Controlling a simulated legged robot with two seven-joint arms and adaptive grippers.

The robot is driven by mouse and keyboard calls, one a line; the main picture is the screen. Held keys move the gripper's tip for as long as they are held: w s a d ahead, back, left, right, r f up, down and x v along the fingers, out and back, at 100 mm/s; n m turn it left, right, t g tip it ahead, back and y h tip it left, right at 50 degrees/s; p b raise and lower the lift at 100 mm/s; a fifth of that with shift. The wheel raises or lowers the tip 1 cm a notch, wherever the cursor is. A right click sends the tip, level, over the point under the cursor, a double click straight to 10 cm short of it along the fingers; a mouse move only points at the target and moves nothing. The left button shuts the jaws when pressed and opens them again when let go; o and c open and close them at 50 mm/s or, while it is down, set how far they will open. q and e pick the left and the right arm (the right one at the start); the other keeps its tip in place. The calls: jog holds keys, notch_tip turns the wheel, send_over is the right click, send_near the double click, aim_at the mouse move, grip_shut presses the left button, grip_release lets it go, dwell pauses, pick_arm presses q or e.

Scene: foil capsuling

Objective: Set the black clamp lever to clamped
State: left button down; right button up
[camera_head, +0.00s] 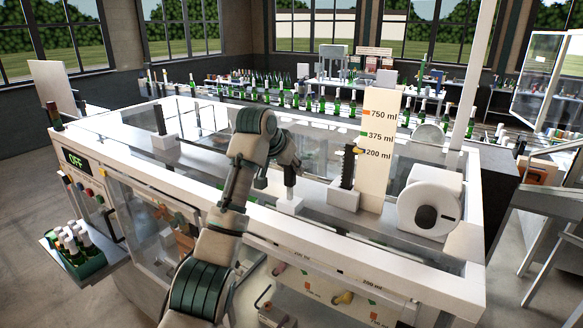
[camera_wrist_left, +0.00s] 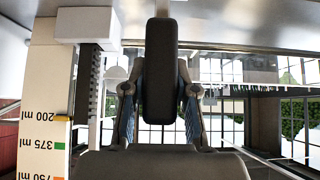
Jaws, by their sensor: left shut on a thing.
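The black clamp lever (camera_wrist_left: 160,75) is a long dark bar with rounded corners, upright in the middle of the left wrist view. The fingers of my left gripper (camera_wrist_left: 160,112) stand on both sides of it and are shut on it. In the head view my left gripper (camera_head: 290,184) points down from the bent wrist, just above a small white block (camera_head: 289,206) on the machine top. The lever is mostly hidden by the gripper there, so I cannot tell its setting from that view. My right gripper is in neither view.
Right of the gripper stand a black toothed post (camera_head: 348,168) and a tall scale plate (camera_head: 379,150) marked 750, 375 and 200 ml. A white rounded housing (camera_head: 446,190) is further right. Another dark post (camera_head: 159,120) stands left. Glass panels surround the machine.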

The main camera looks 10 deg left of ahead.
pick_arm(q)
jog(key=shift+r, duration=0.1)
jog(key=c, duration=1.2)
grip_release()
jog(key=o, duration=0.3)
jog(key=shift+w, duration=0.15)
jog(key=shift+w+d+f, duration=0.1)
jog(key=shift+w+f, duration=0.1)
jog(key=shift+w, duration=0.05)
jog(key=v, duration=1.2)
jog(key=shift+w+f, duration=0.15)
